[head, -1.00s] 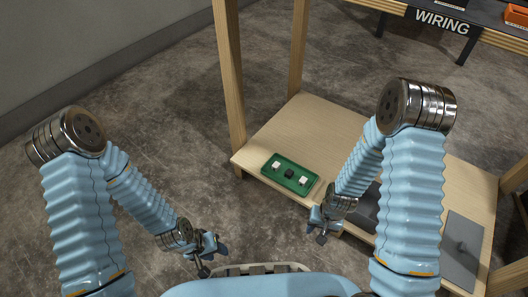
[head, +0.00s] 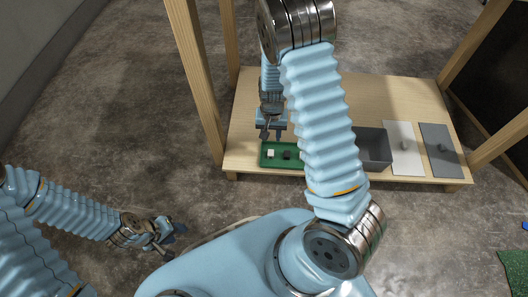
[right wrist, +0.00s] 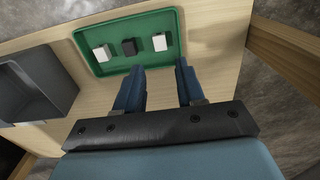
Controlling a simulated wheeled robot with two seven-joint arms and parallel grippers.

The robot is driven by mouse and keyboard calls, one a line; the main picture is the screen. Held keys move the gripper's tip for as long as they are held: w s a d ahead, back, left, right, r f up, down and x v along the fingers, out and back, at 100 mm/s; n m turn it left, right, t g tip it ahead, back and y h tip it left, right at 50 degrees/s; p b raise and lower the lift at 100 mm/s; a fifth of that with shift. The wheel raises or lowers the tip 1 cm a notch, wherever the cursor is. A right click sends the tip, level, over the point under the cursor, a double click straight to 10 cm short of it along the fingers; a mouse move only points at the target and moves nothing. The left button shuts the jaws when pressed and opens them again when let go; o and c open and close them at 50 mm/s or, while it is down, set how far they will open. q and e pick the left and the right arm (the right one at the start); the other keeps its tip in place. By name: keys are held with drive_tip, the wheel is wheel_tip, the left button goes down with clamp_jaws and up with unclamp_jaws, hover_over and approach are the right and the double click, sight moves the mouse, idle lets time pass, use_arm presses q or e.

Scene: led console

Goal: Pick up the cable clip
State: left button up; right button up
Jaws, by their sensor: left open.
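A green tray (head: 265,163) lies at the front left of the wooden shelf and also shows in the right wrist view (right wrist: 112,69). In the right wrist view it holds a white block (right wrist: 102,53), a black piece (right wrist: 129,46) in the middle and another white block (right wrist: 160,42). I cannot tell which of these is the cable clip. My right gripper (head: 271,136) is open and empty by the tray's back edge in the head view; its two fingers (right wrist: 160,88) are apart in the wrist view. My left gripper (head: 163,240) is open and empty over the floor, away from the shelf.
A grey open bin (head: 376,148) stands right of the tray, partly behind my right arm. Beside it lie a light panel (head: 403,160) and a dark grey panel (head: 438,160), each with a knob. Wooden posts (head: 196,75) rise at the shelf's corners. The back of the shelf is clear.

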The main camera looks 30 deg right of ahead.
drive_tip(key=b, duration=0.2)
hover_over(271, 155)
wheel_tip(271, 155, down, 7)
drive_tip(key=shift+w+f, duration=0.1)
drive_tip(key=shift+w, duration=0.05)
wheel_tip(271, 155, down, 5)
drive_tip(key=shift+f+b, duration=0.1)
drive_tip(key=shift+b, duration=0.6)
clamp_jaws()
